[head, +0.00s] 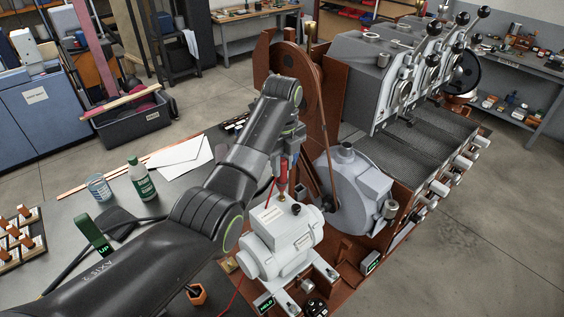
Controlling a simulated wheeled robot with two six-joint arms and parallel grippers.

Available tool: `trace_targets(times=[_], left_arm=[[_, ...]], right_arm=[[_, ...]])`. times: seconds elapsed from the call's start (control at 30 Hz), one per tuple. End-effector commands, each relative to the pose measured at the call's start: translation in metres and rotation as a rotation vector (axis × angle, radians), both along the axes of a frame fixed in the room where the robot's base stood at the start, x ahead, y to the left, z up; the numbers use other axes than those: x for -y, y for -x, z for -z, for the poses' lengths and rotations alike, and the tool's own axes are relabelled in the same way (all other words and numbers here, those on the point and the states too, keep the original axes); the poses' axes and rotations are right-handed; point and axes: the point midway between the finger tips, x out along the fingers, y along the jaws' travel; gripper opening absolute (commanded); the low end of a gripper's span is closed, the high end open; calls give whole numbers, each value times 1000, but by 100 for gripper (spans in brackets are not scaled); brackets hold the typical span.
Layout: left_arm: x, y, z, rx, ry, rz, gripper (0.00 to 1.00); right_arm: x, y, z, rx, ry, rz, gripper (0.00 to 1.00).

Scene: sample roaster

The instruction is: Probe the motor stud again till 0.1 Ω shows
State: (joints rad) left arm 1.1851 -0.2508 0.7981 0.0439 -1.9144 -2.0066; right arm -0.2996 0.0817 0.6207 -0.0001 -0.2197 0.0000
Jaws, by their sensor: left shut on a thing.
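The light grey motor (280,243) sits on the red-brown base of the roaster, with a pale label on its top. My left arm reaches in from the lower left, and its gripper (286,157) is above the motor, shut on a red probe (283,172). The probe points down, its lower end at the motor's top near a dark knob (296,209). The stud is hard to make out, and I cannot tell whether the tip touches it. No 0.1 Ω reading is legible. My right gripper is out of view.
Small dark boxes with green lettering stand left (264,303) and right (371,262) of the motor's foot. A grey blower housing (352,190) and belt wheel stand close behind. A green bottle (141,179) and a glass (99,187) are on the bench at left.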

Motion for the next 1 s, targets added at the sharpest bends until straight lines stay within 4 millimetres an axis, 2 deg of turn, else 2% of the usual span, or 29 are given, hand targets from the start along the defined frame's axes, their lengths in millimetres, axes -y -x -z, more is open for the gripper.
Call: trace_targets(times=[0.17,0.57,1.0], left_arm=[[0,0,-1,0,0,0,0],[0,0,0,0,0,0,0],[0,0,11,0,0,1,0]], right_arm=[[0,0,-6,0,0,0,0],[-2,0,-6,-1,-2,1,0],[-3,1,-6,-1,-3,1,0]])
